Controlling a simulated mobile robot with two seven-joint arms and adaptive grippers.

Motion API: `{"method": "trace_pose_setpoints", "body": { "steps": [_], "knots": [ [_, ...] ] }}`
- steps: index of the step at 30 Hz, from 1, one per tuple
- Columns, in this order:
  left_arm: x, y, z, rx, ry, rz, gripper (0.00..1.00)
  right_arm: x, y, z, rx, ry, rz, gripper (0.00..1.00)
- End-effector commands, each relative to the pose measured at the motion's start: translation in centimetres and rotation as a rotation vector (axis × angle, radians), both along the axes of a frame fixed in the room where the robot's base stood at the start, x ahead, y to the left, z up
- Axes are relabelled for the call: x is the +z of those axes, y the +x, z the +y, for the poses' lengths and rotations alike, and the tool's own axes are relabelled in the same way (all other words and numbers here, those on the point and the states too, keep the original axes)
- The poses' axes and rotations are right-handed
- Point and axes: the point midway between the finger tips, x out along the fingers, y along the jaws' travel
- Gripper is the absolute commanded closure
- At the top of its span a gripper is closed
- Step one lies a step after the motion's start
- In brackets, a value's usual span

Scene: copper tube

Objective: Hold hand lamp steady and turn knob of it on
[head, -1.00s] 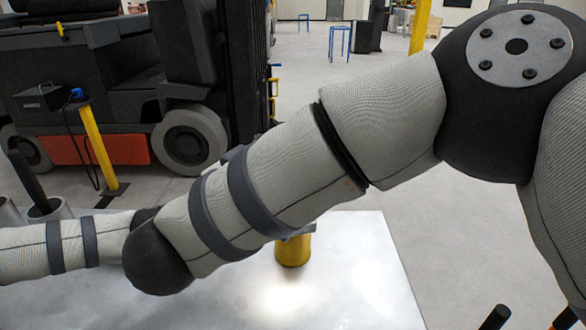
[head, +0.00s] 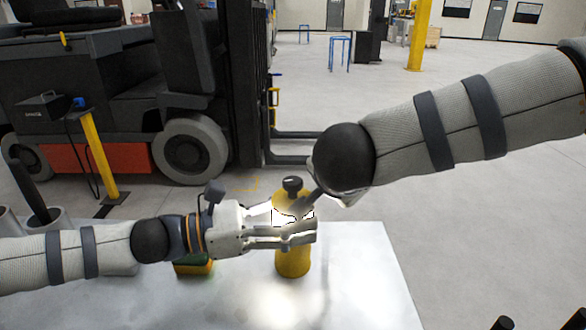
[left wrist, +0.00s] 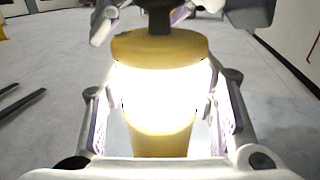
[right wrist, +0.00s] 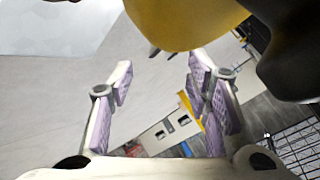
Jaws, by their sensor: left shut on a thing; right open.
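The yellow hand lamp (head: 292,263) stands upright on the metal table, its black knob (head: 292,184) on top. Its middle band glows white in the left wrist view (left wrist: 160,92). My left gripper (head: 302,234) is shut on the lamp's body from the left, one finger on each side in the left wrist view. My right gripper (head: 322,194) is open near the knob, coming from the upper right. In the right wrist view its fingers (right wrist: 158,80) are apart, with the lamp's yellow top and black knob at the upper edge. I cannot tell whether they touch the knob.
The metal table (head: 365,280) is clear right of the lamp. A yellow-green object (head: 194,267) sits behind my left wrist. Grey cylinders (head: 52,217) stand at the far left. A forklift (head: 110,100) is parked behind the table.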

Motion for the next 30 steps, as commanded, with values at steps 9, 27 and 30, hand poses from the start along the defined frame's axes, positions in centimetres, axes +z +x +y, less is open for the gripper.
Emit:
{"method": "trace_pose_setpoints", "body": {
  "steps": [9,27,30],
  "knots": [
    [-0.1,0.0,0.0,0.000,0.001,0.001,0.88,-2.9,-8.0,-0.6,-0.160,1.382,0.501,0.55],
    [-0.1,0.0,0.0,0.000,0.001,0.001,0.88,3.8,-8.9,2.3,-0.157,2.052,0.694,0.55],
    [-0.1,0.0,0.0,0.000,0.001,0.001,0.88,3.8,-7.7,4.4,-0.157,2.052,0.692,0.55]
  ]
}}
